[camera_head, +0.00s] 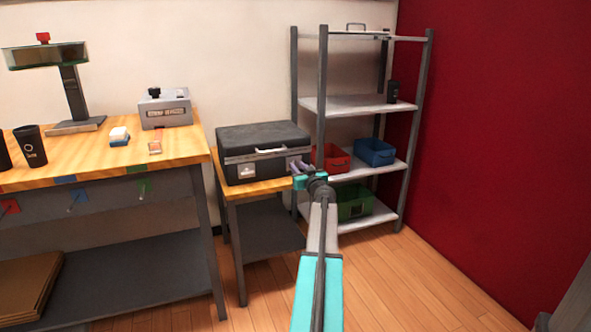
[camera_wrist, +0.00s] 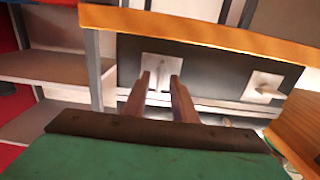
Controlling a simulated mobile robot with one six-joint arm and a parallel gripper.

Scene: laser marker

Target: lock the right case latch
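The black case (camera_head: 262,136) sits on a small wooden-topped table with its lid down. My gripper (camera_head: 298,166) is at the right part of its front face and hides the right latch in the head view. The wrist view, which looks upside down, shows the right latch (camera_wrist: 160,70) as a pale plate with a small lever. My open fingers (camera_wrist: 160,84) are on either side of that lever; I cannot tell whether they touch it. The left latch (camera_wrist: 264,88) is to the right there, and it shows in the head view as a pale plate (camera_head: 246,171).
The case handle (camera_head: 270,151) lies between the latches. A metal shelf rack (camera_head: 358,104) with red (camera_head: 334,160), blue (camera_head: 374,152) and green bins (camera_head: 354,203) stands right of the case. A workbench (camera_head: 100,156) stands left. The floor in front is clear.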

